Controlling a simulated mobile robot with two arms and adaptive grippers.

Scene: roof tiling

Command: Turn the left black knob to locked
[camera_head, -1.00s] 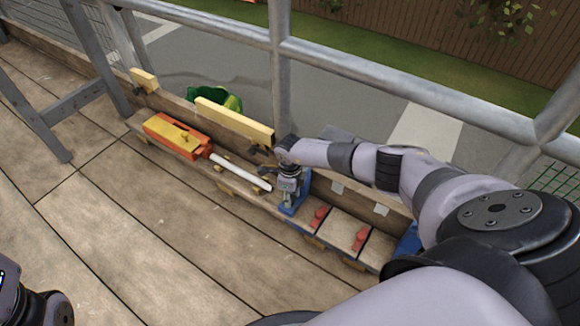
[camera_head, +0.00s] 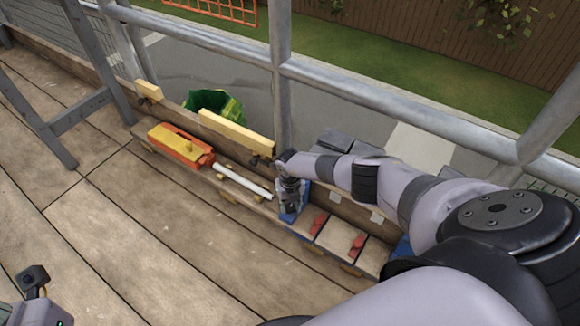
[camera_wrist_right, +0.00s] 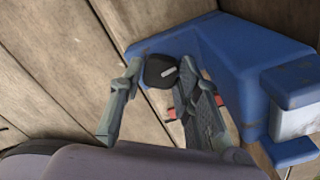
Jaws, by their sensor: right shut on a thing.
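A black knob (camera_wrist_right: 162,71) with a white mark shows in the right wrist view, at the edge of a blue block (camera_wrist_right: 225,52). My right gripper (camera_wrist_right: 160,68) is shut on the knob, one finger on each side of it. In the head view my right gripper (camera_head: 289,196) points down at the blue block (camera_head: 290,217), and the knob is hidden there. I cannot tell from the white mark whether the knob is locked. Part of my left arm's end (camera_head: 35,290) shows at the bottom left, away from the knob; its fingers cannot be made out.
Red handles (camera_head: 319,223) sit on wooden pieces right of the blue block. A white tube (camera_head: 242,180) and an orange and yellow box (camera_head: 181,145) lie to its left. A yellow beam (camera_head: 235,131) and metal railing (camera_head: 283,70) stand behind. The floorboards in front are clear.

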